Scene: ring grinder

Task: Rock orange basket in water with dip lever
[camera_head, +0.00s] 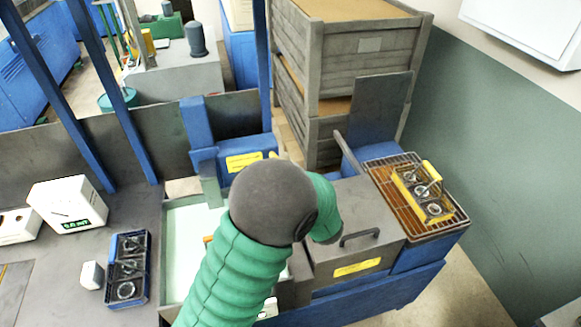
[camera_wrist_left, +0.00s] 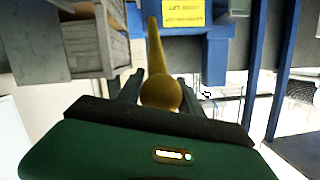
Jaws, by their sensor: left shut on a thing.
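The dip lever (camera_wrist_left: 158,62) is a yellow tapered rod with a ball knob; it rises from the blue housing with a yellow label. In the left wrist view my left gripper (camera_wrist_left: 158,92) has its dark fingers on both sides of the knob and is shut on it. In the head view my green arm hides this gripper and most of the lever. A water tank (camera_head: 182,240) with pale green water lies left of the arm. A small orange piece (camera_head: 207,239), perhaps the orange basket, shows at the arm's edge; the rest is hidden. My right gripper is not in view.
A yellow holder with rings (camera_head: 436,208) stands on a wire rack at the right. A grey lidded box (camera_head: 355,239) is beside the tank. A blue holder with rings (camera_head: 127,268) and a white display box (camera_head: 68,203) are left. Blue posts stand behind.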

